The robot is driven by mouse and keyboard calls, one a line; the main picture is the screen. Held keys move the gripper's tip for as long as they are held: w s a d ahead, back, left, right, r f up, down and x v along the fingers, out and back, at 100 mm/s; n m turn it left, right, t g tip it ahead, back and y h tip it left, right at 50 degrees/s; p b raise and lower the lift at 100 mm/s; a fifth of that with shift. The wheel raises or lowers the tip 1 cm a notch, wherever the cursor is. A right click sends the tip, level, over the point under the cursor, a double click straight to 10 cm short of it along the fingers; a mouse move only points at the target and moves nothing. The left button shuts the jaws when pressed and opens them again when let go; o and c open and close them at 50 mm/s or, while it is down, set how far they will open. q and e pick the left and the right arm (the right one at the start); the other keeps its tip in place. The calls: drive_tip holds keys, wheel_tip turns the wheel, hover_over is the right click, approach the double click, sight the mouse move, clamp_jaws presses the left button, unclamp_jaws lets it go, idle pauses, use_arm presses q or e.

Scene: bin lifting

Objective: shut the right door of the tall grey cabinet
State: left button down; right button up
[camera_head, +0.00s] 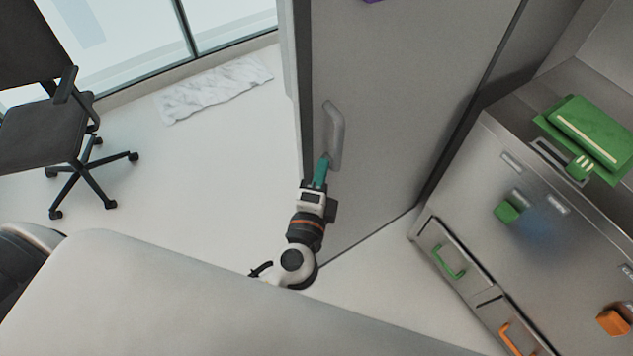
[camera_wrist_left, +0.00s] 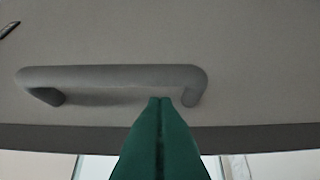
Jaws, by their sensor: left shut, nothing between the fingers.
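A large grey door panel (camera_head: 405,90) of the tall cabinet stands upright in the middle of the head view. Its grey bar handle (camera_head: 337,130) is near the panel's left edge, and it also shows across the wrist view (camera_wrist_left: 110,75). I cannot tell how far the door stands from its frame. My left gripper (camera_head: 322,163) has green fingers, is shut and empty, and is at the handle's lower end. In the left wrist view its fingertips (camera_wrist_left: 160,101) overlap the space below the bar near its right end; contact is unclear. My right gripper is out of view.
A metal cabinet (camera_head: 470,190) with green and orange handles stands at the right, with a green object (camera_head: 590,135) on top. A black office chair (camera_head: 50,130) is at the left. White floor (camera_head: 210,180) is clear between chair and door.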

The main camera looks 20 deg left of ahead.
use_arm(q)
drive_tip(key=shift+w+a+p, duration=0.15)
drive_tip(key=shift+w+p, duration=0.15)
drive_tip(key=shift+w, duration=1.15)
